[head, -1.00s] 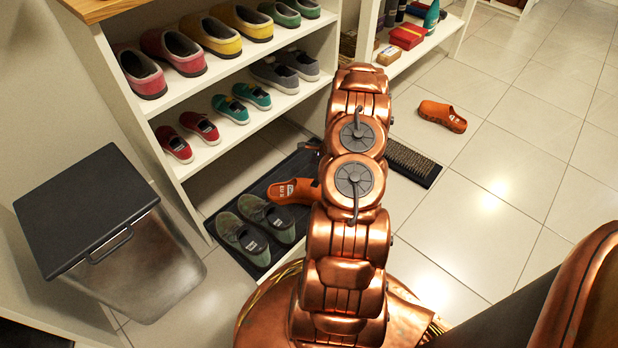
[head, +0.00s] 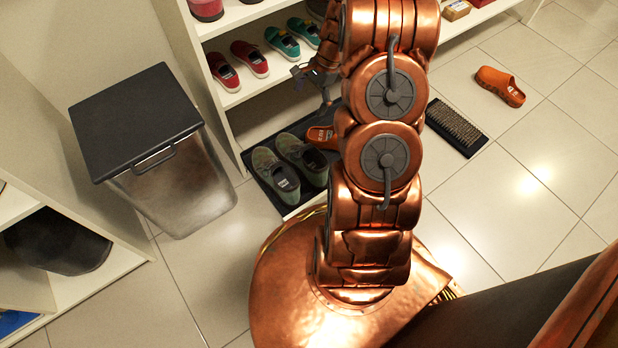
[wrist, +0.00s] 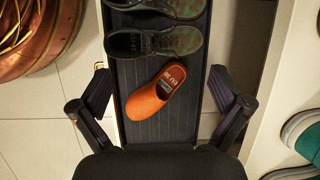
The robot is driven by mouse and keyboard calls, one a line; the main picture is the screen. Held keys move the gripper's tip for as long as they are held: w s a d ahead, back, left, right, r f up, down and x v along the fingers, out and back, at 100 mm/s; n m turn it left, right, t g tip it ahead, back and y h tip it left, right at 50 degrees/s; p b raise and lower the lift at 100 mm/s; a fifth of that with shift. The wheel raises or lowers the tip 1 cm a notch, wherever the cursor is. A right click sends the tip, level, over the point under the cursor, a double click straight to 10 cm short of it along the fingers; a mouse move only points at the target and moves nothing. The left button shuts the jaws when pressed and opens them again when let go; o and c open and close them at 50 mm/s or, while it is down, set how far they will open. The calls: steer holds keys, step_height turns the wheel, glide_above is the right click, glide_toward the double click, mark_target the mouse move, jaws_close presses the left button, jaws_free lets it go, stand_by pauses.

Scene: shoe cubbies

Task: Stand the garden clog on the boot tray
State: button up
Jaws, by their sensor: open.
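An orange clog (head: 322,137) rests sole down on the dark boot tray (head: 262,129), beside a pair of green-grey shoes (head: 288,160); my arm partly hides it in the head view. In the wrist view this clog (wrist: 150,97) lies at an angle across the ribbed tray (wrist: 150,128), its opening and size label facing up. A second orange clog (head: 500,86) lies on the floor tiles at the right, apart from the tray. My gripper (wrist: 158,72) is open and empty above the tray, its fingers spread to either side of the tray clog. It also shows small in the head view (head: 312,82).
A shoe rack (head: 235,98) with red and teal shoes stands behind the tray. A lidded bin (head: 170,185) is at the left. A bristle mat (head: 458,127) lies on the floor between my arm and the far clog.

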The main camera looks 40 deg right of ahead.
steer(key=s+a+r+n+g+h, duration=0.1)
steer(key=s+a+r+n, duration=0.4)
steer(key=a+r, duration=0.3)
steer(key=s+a+r+n+g, duration=0.2)
steer(key=s+a+r+n, duration=0.3)
steer(key=a, duration=0.4)
steer(key=s+a+r+n+h, duration=0.1)
steer(key=s+a+r+n, duration=0.1)
steer(key=s, duration=0.7)
steer(key=s+a+r+n+g+h, duration=0.1)
steer(key=s+a+r+n+h, duration=0.1)
steer(key=s+n, duration=0.4)
steer(key=s+a+r, duration=0.1)
steer(key=s+r, duration=0.1)
steer(key=s, duration=0.2)
steer(key=shift+a+r, duration=0.15)
steer(key=shift+r, duration=0.05)
steer(key=shift+s, duration=0.1)
step_height(320, 180, up, 42)
steer(key=t+p, duration=0.1)
steer(key=p, duration=3.8)
steer(key=shift+f+p, duration=0.2)
steer(key=shift+p, duration=0.1)
